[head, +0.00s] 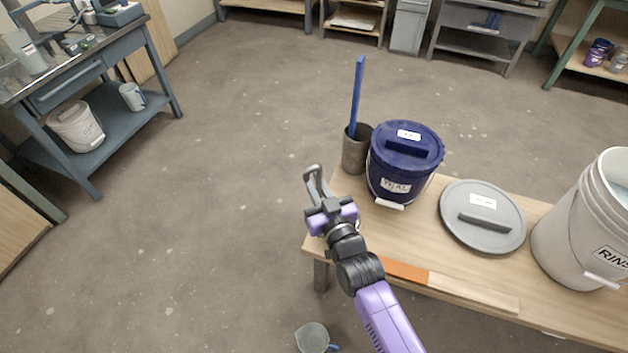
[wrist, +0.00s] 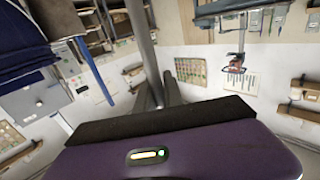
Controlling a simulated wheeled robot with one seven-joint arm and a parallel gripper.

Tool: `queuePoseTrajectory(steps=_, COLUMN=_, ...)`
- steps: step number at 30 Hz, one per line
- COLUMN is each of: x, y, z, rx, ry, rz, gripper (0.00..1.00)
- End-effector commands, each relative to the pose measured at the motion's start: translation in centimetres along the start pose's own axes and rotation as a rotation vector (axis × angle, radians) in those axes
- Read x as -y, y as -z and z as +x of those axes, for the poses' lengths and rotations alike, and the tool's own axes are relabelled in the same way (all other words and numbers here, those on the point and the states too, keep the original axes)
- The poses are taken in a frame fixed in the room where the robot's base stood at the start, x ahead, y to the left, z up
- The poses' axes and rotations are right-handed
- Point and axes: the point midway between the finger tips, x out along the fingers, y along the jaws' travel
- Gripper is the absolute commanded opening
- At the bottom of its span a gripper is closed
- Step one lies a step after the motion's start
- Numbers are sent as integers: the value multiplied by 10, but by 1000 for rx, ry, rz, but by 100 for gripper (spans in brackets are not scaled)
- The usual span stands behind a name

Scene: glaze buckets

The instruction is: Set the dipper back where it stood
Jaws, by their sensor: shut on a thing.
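My gripper (head: 318,190) is shut on the dipper, to the left of the blue bucket and near the table's left end. A grey hooked piece, the dipper's handle (head: 312,171), shows at the fingertips. In the wrist view the dipper shows as a grey rod (wrist: 141,38) running up from the jaws. I cannot make out the dipper's bowl. The dark blue lidded bucket (head: 404,165) stands on the table, and part of it shows in the wrist view (wrist: 28,40). A grey holder (head: 355,152) beside it has a blue stick (head: 357,92) standing in it.
The wooden table (head: 425,232) also bears a grey lid (head: 482,217) and a white bucket marked RINS (head: 580,240). An orange strip (head: 404,271) lies along its front edge. A grey jug (head: 312,338) is low in front. The floor at left is clear.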

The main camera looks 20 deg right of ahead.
Motion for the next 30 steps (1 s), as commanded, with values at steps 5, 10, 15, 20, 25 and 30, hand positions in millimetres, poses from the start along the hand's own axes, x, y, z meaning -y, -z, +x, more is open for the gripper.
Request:
queuePoseTrajectory(steps=5, x=0, y=1, z=0, rx=-2, ry=0, rz=-1, gripper=0)
queuePoseTrajectory(steps=10, x=0, y=1, z=0, rx=-2, ry=0, rz=-1, gripper=0)
queuePoseTrajectory(steps=15, x=0, y=-2, z=0, rx=-2, ry=0, rz=-1, gripper=0)
queuePoseTrajectory(steps=20, x=0, y=-5, z=0, rx=-2, ry=0, rz=-1, gripper=0)
queuePoseTrajectory(steps=25, x=0, y=-8, z=0, rx=-2, ry=0, rz=-1, gripper=0)
queuePoseTrajectory(steps=30, x=0, y=-8, z=0, rx=-2, ry=0, rz=-1, gripper=24)
